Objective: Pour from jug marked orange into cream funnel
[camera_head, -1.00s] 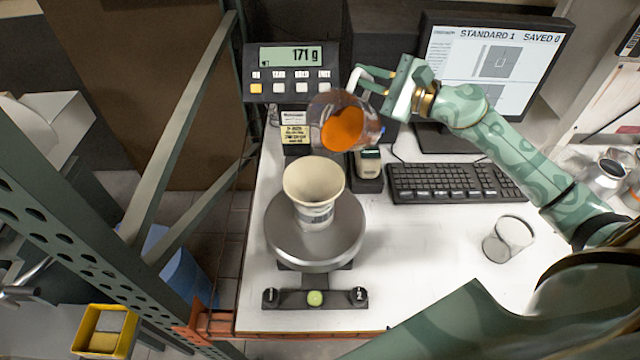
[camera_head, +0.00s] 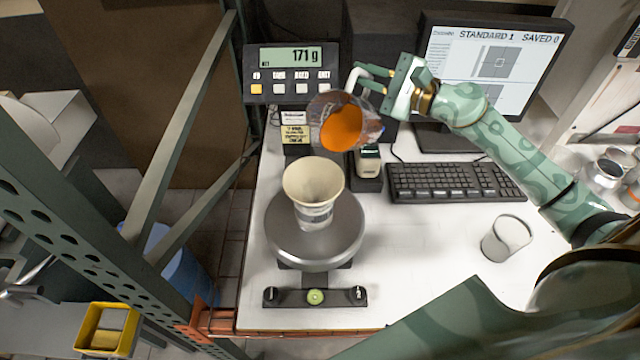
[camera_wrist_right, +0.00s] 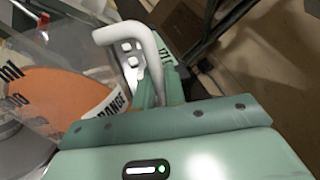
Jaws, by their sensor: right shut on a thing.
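My right gripper (camera_head: 378,82) is shut on the white handle of a clear jug (camera_head: 366,122). Orange liquid (camera_head: 342,128) shows inside the jug, which is tilted with its mouth down and toward the cream funnel. In the right wrist view the jug (camera_wrist_right: 60,42) carries dark lettering ending in "ANGE", and its white handle (camera_wrist_right: 150,62) runs between the fingers. The cream funnel (camera_head: 314,182) stands upright on the round scale pan (camera_head: 290,245), below the jug and slightly left. No stream between jug and funnel is visible. My left gripper is not in view.
The scale display (camera_head: 290,57) reads 171 g. A keyboard (camera_head: 455,181) and monitor (camera_head: 490,75) stand right of the jug. An empty clear cup (camera_head: 507,238) is on the white table (camera_head: 420,270). A green rack post (camera_head: 185,130) rises at left.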

